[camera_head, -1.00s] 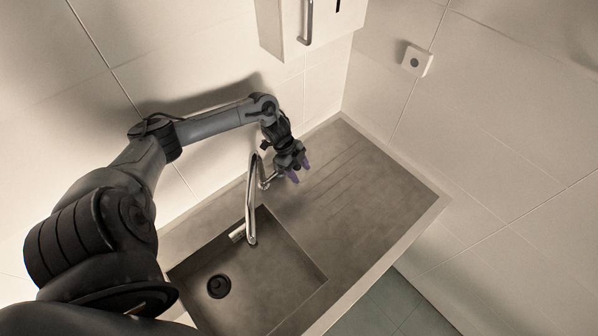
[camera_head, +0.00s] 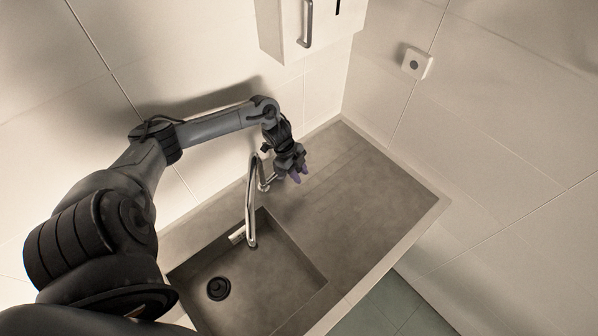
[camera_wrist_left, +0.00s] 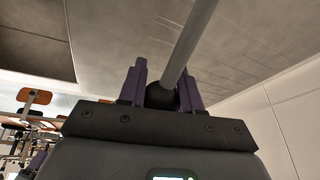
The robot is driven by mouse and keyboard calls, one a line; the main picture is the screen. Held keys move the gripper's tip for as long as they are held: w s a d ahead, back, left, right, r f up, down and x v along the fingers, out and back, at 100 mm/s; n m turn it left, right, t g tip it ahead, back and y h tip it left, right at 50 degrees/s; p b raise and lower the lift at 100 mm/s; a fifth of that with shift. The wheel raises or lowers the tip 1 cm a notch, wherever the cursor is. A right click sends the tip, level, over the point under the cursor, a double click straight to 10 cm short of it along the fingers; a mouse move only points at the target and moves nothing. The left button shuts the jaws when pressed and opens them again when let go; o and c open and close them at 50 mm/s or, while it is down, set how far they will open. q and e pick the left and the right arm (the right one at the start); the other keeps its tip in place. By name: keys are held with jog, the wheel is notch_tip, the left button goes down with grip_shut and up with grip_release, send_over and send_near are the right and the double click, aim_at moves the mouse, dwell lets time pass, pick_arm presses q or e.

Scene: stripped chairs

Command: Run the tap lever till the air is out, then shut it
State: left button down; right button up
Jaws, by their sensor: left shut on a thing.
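The tap (camera_head: 252,200) is a tall chrome spout that arches over the sink basin from the back of the counter. My left gripper (camera_head: 299,175) is just right of the tap's base, with its purple fingers close together. In the left wrist view its fingers (camera_wrist_left: 163,85) are shut on the tap lever (camera_wrist_left: 190,45), a grey rod with a dark round end that sits between them. In the head view my gripper largely hides the lever. No water stream can be made out at the spout. My right gripper is not in view.
The sink basin (camera_head: 270,267) has a dark drain (camera_head: 218,287). The ribbed drainboard (camera_head: 370,190) to the right is bare. A white wall dispenser (camera_head: 285,32) hangs above, and a wall socket (camera_head: 417,62) is at the right. Several chairs (camera_wrist_left: 32,115) show in the left wrist view.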

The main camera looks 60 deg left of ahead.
pick_arm(q)
jog(key=shift+d+f+g+y+p, duration=0.15)
jog(key=shift+f+g+y, duration=0.1)
jog(key=shift+f+y, duration=1.05)
jog(key=shift+d+f+g+y+p, duration=0.15)
jog(key=shift+f+g+y, duration=0.1)
jog(key=shift+f+y, duration=1.05)
jog(key=shift+a+f, duration=0.2)
jog(key=c, duration=0.8)
grip_release()
